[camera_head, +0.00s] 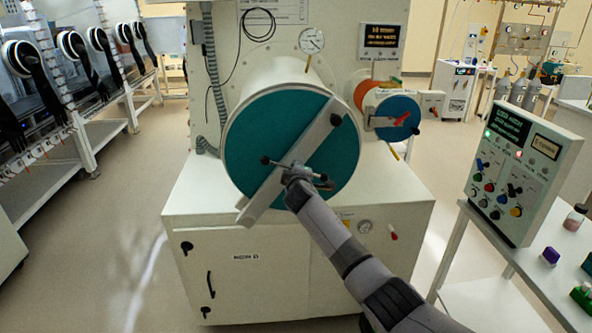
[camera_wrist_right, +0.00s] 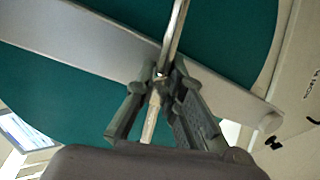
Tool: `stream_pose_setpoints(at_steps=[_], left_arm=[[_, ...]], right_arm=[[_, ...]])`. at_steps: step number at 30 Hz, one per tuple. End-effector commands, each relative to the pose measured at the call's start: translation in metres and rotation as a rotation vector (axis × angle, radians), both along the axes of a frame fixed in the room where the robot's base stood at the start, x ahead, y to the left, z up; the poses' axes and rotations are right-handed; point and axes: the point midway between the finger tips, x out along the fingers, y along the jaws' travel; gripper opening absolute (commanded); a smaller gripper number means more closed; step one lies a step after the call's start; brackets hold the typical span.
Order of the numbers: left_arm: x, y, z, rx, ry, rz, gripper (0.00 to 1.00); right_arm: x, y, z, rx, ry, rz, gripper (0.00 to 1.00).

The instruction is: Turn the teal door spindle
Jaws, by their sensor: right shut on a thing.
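The large round teal door (camera_head: 257,125) closes the front of a white cylinder on a cabinet. A grey bar (camera_head: 310,140) runs diagonally across it, from upper right to lower left. The spindle (camera_head: 272,161) is a thin metal rod with dark knobbed ends at the middle of the bar. My right gripper (camera_head: 290,172) is shut on the spindle near the door's centre. In the right wrist view the gripper (camera_wrist_right: 158,88) has its fingers around the rod (camera_wrist_right: 176,32), with the bar (camera_wrist_right: 85,35) and teal door (camera_wrist_right: 75,95) behind. My left gripper is not in view.
A pressure gauge (camera_head: 311,40) stands above the cylinder. A control panel (camera_head: 520,170) sits on a white table at the right. The floor (camera_head: 115,220) at left is clear beside the glovebox row.

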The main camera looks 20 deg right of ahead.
Motion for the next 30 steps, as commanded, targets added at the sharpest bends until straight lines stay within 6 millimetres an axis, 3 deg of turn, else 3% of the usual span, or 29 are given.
stream_pose_setpoints(at_steps=[30], left_arm=[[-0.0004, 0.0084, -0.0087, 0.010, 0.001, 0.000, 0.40]], right_arm=[[0.0001, 0.0015, 0.0003, -0.929, 0.269, 0.003, 0.00]])
